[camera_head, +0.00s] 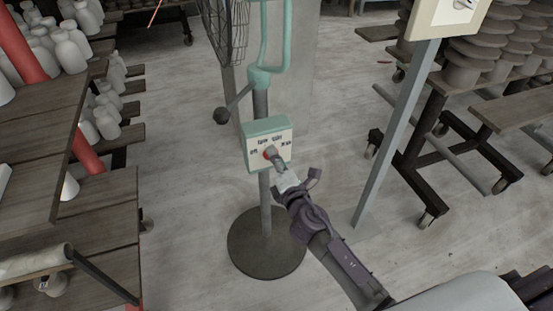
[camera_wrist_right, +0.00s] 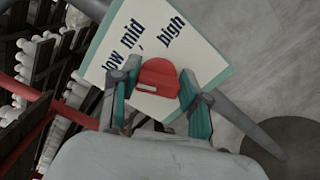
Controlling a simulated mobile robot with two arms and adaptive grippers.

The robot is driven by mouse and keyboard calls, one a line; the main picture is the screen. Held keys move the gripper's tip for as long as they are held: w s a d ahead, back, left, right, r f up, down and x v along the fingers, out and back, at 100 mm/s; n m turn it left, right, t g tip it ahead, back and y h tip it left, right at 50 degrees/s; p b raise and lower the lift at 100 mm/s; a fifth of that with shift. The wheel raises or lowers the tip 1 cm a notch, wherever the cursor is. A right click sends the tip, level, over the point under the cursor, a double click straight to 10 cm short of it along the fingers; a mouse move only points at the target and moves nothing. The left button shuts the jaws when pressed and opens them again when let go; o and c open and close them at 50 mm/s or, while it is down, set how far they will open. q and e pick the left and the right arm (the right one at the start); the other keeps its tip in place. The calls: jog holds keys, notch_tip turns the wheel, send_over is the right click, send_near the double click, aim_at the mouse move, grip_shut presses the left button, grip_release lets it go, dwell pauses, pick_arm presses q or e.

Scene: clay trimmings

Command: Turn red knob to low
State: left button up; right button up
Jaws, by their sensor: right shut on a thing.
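The red knob (camera_head: 267,154) sits on the pale front of a green-edged control box (camera_head: 247,133) on the fan's stand. The wrist view shows the knob (camera_wrist_right: 158,76) close up, with the labels low, mid and high on the panel (camera_wrist_right: 185,50) around it. A pale bar shows on the knob's near face; which label the knob points to is unclear. My right gripper (camera_head: 276,160) is at the panel; in the wrist view its fingers (camera_wrist_right: 160,88) are on either side of the knob, shut on it. My left gripper is not in view.
The caged fan (camera_head: 228,30) stands on a round dark base (camera_head: 262,262). A grey post (camera_head: 392,140) with a cream box stands to the right. Shelves of white bottles (camera_head: 70,50) are at left, and wheeled racks (camera_head: 430,130) at right. Open floor surrounds the stand.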

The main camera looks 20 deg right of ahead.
jog(key=o, duration=1.1)
jog(key=shift+o, duration=0.2)
jog(key=s, duration=1.2)
jog(key=shift+d, duration=0.2)
jog(key=shift+f, duration=0.1)
